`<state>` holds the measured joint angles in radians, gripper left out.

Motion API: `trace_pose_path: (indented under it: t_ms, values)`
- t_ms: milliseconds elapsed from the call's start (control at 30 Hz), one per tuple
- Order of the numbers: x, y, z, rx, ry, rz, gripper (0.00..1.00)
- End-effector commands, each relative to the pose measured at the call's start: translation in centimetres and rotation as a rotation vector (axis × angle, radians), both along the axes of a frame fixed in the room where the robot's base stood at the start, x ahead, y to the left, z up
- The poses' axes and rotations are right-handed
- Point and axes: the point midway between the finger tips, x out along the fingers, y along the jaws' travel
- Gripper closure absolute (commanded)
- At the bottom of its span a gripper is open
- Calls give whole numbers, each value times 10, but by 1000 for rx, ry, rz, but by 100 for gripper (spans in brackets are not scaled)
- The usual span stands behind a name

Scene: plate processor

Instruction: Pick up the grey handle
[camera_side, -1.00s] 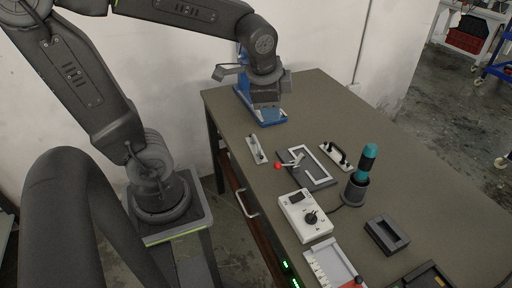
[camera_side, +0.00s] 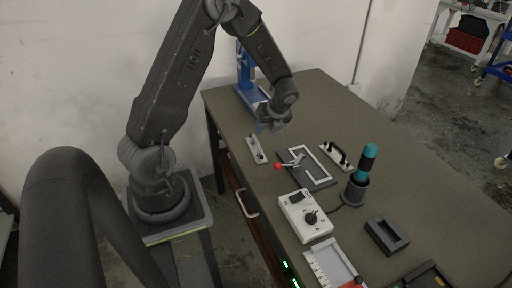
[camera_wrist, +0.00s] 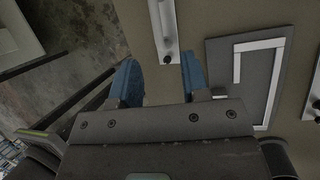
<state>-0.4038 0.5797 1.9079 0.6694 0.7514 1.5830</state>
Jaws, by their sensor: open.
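The grey handle (camera_side: 259,148) sits on a light mounting plate near the left edge of the table. In the wrist view, a pale plate with a handle on it (camera_wrist: 165,30) shows at the top centre, ahead of my fingers. My gripper (camera_side: 268,128) is above the table, just behind the grey handle in the side view. In the wrist view, its two blue fingers (camera_wrist: 158,80) are spread apart with nothing between them. The fingers look apart from the handle.
A dark plate with a white frame (camera_side: 322,170) and a red-knobbed lever (camera_side: 279,166) lies right of the handle. A black handle (camera_side: 336,154) on a plate, a white control box (camera_side: 305,215) and a teal-topped tool (camera_side: 368,160) stand further right. A blue stand (camera_side: 246,75) is behind.

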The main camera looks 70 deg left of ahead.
Motion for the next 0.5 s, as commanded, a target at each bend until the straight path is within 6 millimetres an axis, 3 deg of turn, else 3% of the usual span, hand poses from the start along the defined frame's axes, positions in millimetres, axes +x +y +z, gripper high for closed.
trace_pose_path:
  t_ms: [200,500]
  values:
    - [-6,15,-34,-1,0,1,58]
    - [-11,27,-54,-1,0,3,58]
